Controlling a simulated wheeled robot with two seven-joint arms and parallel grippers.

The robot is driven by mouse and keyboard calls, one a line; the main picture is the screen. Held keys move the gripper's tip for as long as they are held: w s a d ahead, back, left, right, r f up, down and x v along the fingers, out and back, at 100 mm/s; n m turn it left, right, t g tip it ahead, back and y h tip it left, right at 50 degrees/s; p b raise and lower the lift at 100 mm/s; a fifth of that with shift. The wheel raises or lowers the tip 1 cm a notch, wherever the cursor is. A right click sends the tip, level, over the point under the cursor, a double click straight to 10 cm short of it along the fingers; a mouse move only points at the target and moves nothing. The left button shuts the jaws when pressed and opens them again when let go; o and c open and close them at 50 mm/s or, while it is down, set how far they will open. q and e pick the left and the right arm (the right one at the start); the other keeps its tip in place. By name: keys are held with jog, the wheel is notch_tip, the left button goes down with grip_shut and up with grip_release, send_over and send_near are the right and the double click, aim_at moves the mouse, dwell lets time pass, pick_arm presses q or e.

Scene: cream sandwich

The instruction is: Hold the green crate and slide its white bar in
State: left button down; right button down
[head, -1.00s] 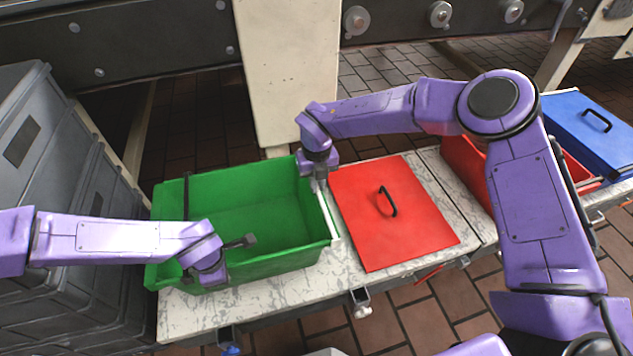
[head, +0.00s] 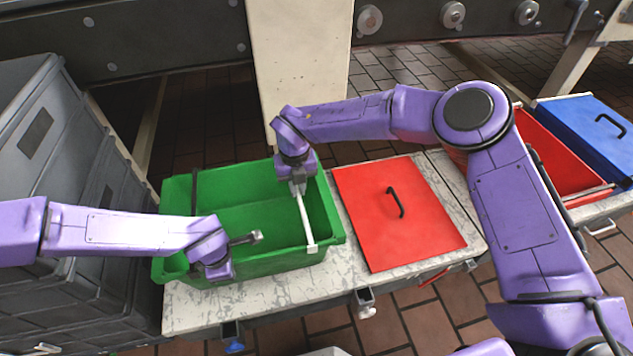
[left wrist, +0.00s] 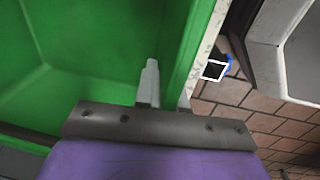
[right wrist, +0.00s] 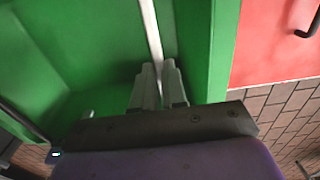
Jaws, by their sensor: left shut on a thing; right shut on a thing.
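The green crate (head: 222,222) stands open and upright on the speckled white bench and looks empty inside. Its white bar (head: 304,218) runs front to back across the top, a little inside the right rim. My right gripper (head: 298,186) is shut on the far end of the bar; in the right wrist view the bar (right wrist: 151,28) runs up from between the fingers. My left gripper (head: 240,248) is shut on the crate's near wall; the left wrist view shows one finger (left wrist: 149,82) inside that wall. A dark bar (head: 194,196) crosses the crate's left end.
A red lid (head: 375,210) with a black handle lies right of the crate. A red crate (head: 548,150) and a blue lid (head: 590,125) are farther right. Grey stacked crates (head: 70,240) stand at the left. Bare bench (head: 215,308) shows in front.

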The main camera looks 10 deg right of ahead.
jog(key=shift+a, duration=0.7)
jog(key=c, duration=1.2)
grip_release()
jog(key=shift+o, duration=0.2)
notch_tip(320, 180, up, 12)
